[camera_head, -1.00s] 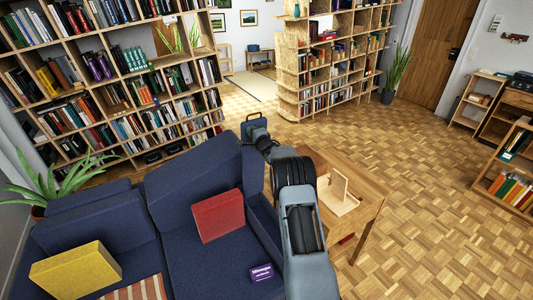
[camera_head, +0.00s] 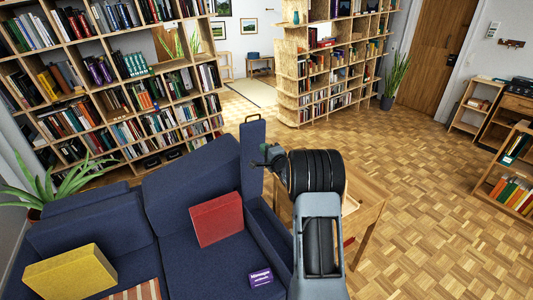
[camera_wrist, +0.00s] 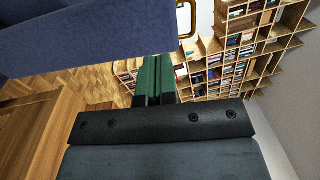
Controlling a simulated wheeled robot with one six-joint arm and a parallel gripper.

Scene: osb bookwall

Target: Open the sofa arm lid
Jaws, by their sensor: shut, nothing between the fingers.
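The sofa arm lid (camera_head: 252,143) is a dark blue padded panel standing about upright at the far end of the sofa's right arm (camera_head: 268,232). In the wrist view the lid (camera_wrist: 85,38) fills the upper left, with a brass handle (camera_wrist: 188,20) at its edge. My gripper (camera_head: 262,160) is beside the lid, overlapping its right edge in the head view. In the wrist view its green fingers (camera_wrist: 156,76) are together with nothing between them, below the lid and apart from the handle. I cannot tell whether they touch the lid.
A wooden side table (camera_head: 368,200) stands right of the sofa arm, partly behind my arm. Bookshelves (camera_head: 120,90) stand behind. The parquet at right is open.

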